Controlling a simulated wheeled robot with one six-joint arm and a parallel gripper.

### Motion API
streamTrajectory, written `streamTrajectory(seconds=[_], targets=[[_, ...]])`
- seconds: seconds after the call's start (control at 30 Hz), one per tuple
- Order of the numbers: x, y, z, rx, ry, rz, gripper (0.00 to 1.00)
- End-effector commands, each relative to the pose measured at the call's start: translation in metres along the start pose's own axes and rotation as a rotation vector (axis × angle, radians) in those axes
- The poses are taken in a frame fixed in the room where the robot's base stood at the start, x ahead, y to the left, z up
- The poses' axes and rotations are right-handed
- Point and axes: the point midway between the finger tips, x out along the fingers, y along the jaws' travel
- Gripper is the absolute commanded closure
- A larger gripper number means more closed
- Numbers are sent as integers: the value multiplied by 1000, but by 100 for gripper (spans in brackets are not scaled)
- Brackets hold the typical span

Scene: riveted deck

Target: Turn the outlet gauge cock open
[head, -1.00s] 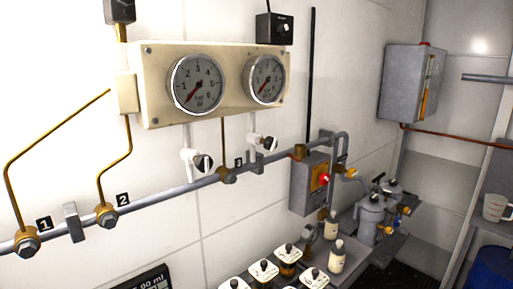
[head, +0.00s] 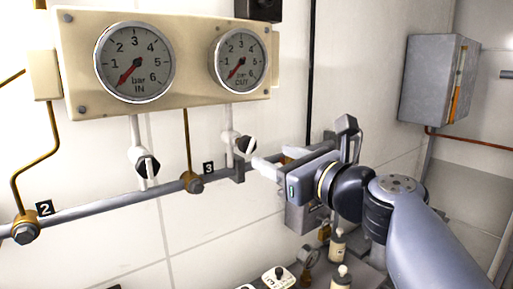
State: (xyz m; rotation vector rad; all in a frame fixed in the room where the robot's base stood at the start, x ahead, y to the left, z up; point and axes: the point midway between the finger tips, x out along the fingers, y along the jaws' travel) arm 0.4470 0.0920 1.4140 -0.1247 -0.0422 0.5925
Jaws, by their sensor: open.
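The outlet gauge (head: 239,60), marked OUT, sits on the right of the cream panel. Below it, on a white stem, is the outlet gauge cock (head: 244,144), with a black and white knob. My gripper (head: 268,163) is just right of and slightly below this cock, its pale fingers pointing left towards it. The jaws are open and appear empty. A small gap seems to show between fingers and knob; whether they touch is hard to tell. The inlet gauge (head: 135,63), marked IN, has a similar cock (head: 146,163) below it. Both needles point to the lower left, near the low end.
A grey pipe (head: 110,207) with brass fittings runs along the wall below the cocks. A grey wall box (head: 437,80) hangs at the right.

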Motion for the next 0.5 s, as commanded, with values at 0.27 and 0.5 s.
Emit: streamTrajectory(seconds=[0.27,0.5], targets=[[52,2,0,0,4,6,44],[83,1,-1,-1,4,3,44]])
